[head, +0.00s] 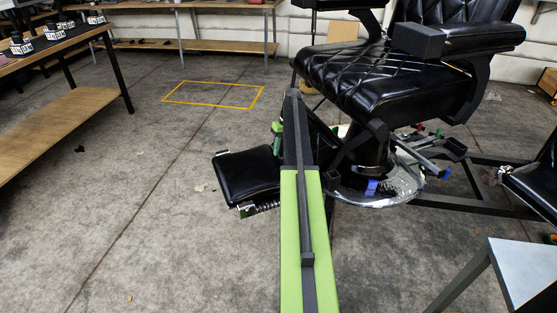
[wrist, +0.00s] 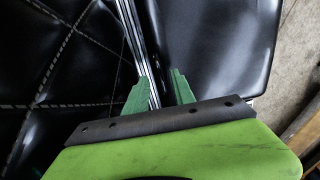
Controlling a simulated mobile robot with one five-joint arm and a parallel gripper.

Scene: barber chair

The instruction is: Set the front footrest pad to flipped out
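The barber chair (head: 385,80) has a black quilted seat and a round base. A black padded footrest (head: 245,175) sticks out low in front of it, left of my arm, with a spring and metal fitting at its lower edge. I cannot tell whether its front pad is flipped. My gripper (head: 278,138) shows only partly beside my arm in the head view. In the wrist view my gripper (wrist: 160,90) has its green fingers apart. A silver strip (wrist: 140,45) runs between them, beside a smooth black padded surface (wrist: 210,45); contact is unclear.
Black quilted upholstery (wrist: 50,55) fills the left of the wrist view. A wooden-shelved bench (head: 65,120) stands at left and another (head: 200,43) at the back. A white-topped table (head: 525,270) is at lower right.

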